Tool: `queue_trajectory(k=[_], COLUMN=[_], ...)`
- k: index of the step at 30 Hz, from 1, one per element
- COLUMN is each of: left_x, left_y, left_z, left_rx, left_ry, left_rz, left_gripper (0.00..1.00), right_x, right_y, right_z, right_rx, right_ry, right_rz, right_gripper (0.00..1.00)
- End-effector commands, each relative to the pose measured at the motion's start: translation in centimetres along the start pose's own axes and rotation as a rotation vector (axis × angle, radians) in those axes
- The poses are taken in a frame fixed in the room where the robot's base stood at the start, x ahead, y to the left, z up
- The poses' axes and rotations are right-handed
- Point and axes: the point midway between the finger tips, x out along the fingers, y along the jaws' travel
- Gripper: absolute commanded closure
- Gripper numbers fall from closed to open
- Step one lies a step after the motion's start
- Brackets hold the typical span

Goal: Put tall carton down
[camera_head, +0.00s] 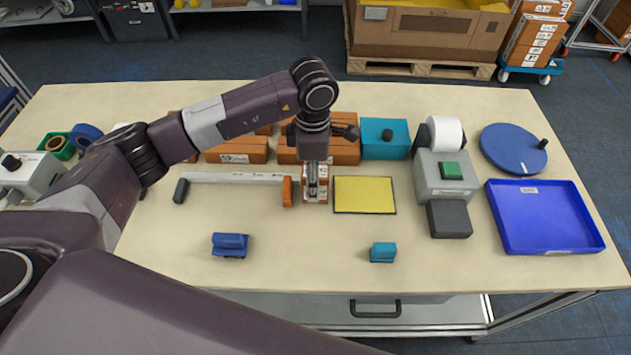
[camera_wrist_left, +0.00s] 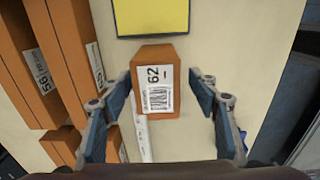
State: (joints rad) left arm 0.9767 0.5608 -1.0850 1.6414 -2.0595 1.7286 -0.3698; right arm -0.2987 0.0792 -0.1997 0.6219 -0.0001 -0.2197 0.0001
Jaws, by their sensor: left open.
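The tall carton (camera_head: 316,199) is orange-brown with a white label and stands on the table just left of the yellow mat (camera_head: 364,195). In the left wrist view the carton (camera_wrist_left: 158,118) shows its barcode label with the number 62, and the yellow mat (camera_wrist_left: 152,16) lies beyond it. My left gripper (camera_head: 316,186) points down over the carton and hides part of it. In the wrist view its open fingers (camera_wrist_left: 160,86) stand on either side of the carton, with a small gap at each side. My right gripper is not in view.
A grey bar with an orange end (camera_head: 235,178) lies close left of the carton. Orange cartons (camera_head: 237,149) and a teal box (camera_head: 384,138) stand behind. A grey device (camera_head: 443,175) and blue tray (camera_head: 547,217) are right. Small blue (camera_head: 230,245) and teal (camera_head: 383,252) items lie in front.

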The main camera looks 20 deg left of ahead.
Motion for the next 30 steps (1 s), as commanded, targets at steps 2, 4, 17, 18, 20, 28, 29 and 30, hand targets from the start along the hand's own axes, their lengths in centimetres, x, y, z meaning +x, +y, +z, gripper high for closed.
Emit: queue_trajectory(k=[2, 4, 17, 18, 20, 28, 29, 30], left_x=[0.7, 1.7, 4.6, 4.6, 4.6, 4.6, 4.6, 4.6], left_y=[-0.1, 0.1, 0.3, 0.3, 0.3, 0.3, 0.3, 0.3], left_z=[0.2, 0.4, 0.5, 0.5, 0.5, 0.4, 0.4, 0.4], left_rx=[0.001, -0.001, 0.0, 0.0, 0.0, 0.0, 0.0, 0.0], left_ry=[0.002, 0.002, 0.0, 0.0, 0.0, 0.0, 0.0, 0.0], left_rz=[-0.005, -0.005, 0.001, 0.001, 0.001, 0.001, 0.001, 0.001], left_gripper=[0.45, 0.45, 0.45, 0.46, 0.53, 0.82, 0.86, 0.9], right_x=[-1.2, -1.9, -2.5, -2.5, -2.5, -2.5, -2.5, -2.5], right_y=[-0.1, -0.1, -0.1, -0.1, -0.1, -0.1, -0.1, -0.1], right_z=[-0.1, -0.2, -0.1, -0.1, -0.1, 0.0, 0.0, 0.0], right_rx=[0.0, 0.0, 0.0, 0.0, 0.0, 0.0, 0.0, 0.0], right_ry=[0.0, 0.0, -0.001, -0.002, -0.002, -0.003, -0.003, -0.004], right_rz=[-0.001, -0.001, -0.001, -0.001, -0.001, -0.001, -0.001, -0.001], right_gripper=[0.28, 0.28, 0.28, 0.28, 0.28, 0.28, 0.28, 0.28])
